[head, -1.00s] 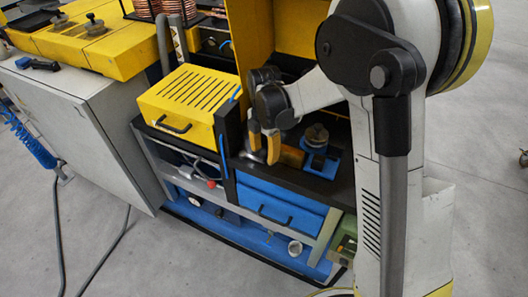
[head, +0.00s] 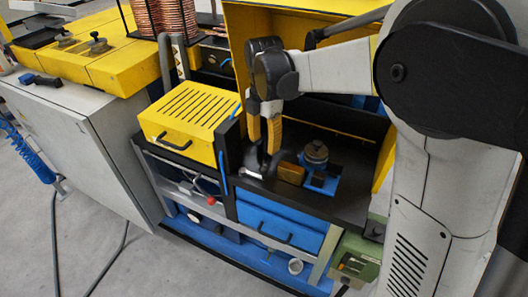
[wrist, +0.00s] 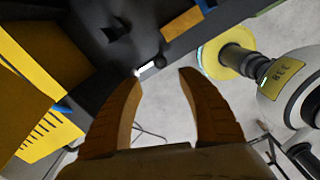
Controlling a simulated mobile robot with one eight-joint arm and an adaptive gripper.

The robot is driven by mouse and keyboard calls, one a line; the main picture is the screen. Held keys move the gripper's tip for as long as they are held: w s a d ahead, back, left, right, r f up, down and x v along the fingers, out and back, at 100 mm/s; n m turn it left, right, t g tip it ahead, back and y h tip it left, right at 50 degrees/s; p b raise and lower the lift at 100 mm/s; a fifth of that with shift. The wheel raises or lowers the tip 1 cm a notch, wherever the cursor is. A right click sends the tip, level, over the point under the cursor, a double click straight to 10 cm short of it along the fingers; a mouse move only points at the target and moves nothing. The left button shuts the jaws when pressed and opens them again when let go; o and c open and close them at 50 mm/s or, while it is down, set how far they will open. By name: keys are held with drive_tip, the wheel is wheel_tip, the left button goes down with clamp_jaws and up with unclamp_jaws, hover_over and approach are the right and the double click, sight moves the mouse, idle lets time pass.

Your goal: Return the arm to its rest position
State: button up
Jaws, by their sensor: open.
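My gripper (head: 264,147) is open, with its yellow-orange fingers pointing down over the black bench top (head: 345,146) inside the yellow-walled machine bay. In the wrist view, the two fingers (wrist: 161,76) are spread with nothing between them. My arm (head: 335,66) reaches in from the right, its forearm nearly level. A brassy cylinder or block (head: 290,172) lies on the bench just right of the fingers, beside a blue fixture (head: 320,183) with a round metal knob on top. A small grey part shows below the fingertips; I cannot tell what it is.
A slotted yellow box (head: 190,106) stands left of the bay. The yellow back panel (head: 290,25) rises behind my gripper. Copper coils (head: 168,18) stand at the upper left. A grey cabinet (head: 85,135) is at the left. Open floor lies at lower left.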

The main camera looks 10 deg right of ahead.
drive_tip(key=shift+r, duration=0.25)
drive_tip(key=s+d+m+t+b, duration=0.1)
drive_tip(key=s+d+m+t, duration=0.2)
drive_tip(key=s+m, duration=0.7)
drive_tip(key=s+d+r+m+t+b, duration=0.1)
drive_tip(key=s+d+m+t+b, duration=0.1)
drive_tip(key=s+m, duration=0.8)
drive_tip(key=d+m+t, duration=0.1)
drive_tip(key=m+t, duration=0.1)
drive_tip(key=m, duration=0.2)
drive_tip(key=shift+s, duration=0.2)
drive_tip(key=shift+d, duration=0.1)
idle(0.8)
